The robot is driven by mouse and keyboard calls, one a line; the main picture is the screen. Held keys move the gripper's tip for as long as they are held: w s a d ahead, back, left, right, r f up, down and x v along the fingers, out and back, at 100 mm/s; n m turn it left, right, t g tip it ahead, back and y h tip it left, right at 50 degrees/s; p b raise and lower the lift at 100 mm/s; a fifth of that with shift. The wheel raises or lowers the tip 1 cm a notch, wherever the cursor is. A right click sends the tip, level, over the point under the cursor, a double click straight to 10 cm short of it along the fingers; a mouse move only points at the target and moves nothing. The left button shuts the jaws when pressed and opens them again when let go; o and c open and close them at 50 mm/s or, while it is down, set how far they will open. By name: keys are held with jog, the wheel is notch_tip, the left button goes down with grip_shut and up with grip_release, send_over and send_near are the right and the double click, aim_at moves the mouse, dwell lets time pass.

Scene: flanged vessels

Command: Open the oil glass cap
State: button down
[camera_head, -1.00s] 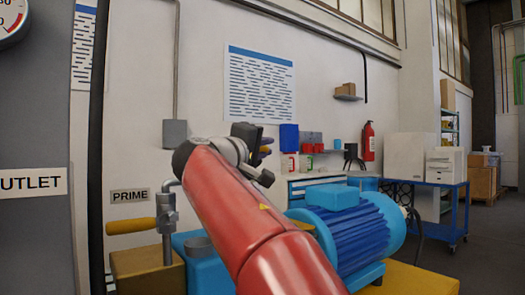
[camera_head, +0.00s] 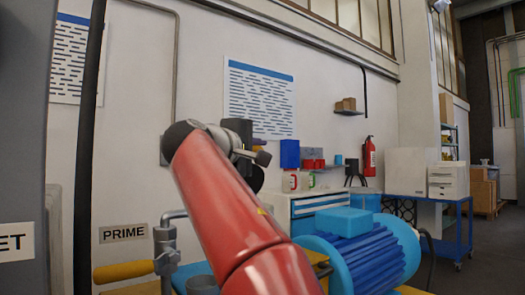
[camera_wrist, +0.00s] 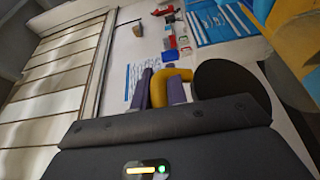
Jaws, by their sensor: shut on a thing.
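In the wrist view my gripper (camera_wrist: 160,82) has its two grey-purple fingers close around a bent yellow handle (camera_wrist: 183,74). The handle curves over to the right, next to a large dark round disc (camera_wrist: 230,80). I cannot tell whether this disc is the oil glass cap or whether the handle is joined to it. In the head view my red arm reaches up from the bottom middle.
A blue motor (camera_head: 372,262) stands to the right of my arm. At left are a yellow-handled lever (camera_head: 124,271) and a PRIME sign (camera_head: 123,233). Behind are a white cabinet (camera_head: 292,214) with blue drawers and a blue cart (camera_head: 437,222). Open floor shows at far right.

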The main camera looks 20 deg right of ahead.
jog(key=shift+w+a+n+g+y, duration=0.15)
jog(key=shift+w+n, duration=0.3)
jog(key=shift+w, duration=0.15)
jog(key=shift+w+a+n+g+y, duration=0.15)
jog(key=shift+w+n, duration=0.3)
jog(key=shift+w, duration=0.15)
jog(key=shift+w+a+n, duration=0.1)
jog(key=shift+w+n, duration=0.05)
jog(key=shift+n, duration=0.15)
jog(key=shift+w+a+f, duration=0.1)
jog(key=shift+f, duration=0.05)
jog(key=c, duration=1.4)
grip_release()
jog(key=v, duration=0.8)
jog(key=shift+r+b, duration=0.3)
jog(key=shift+b, duration=0.15)
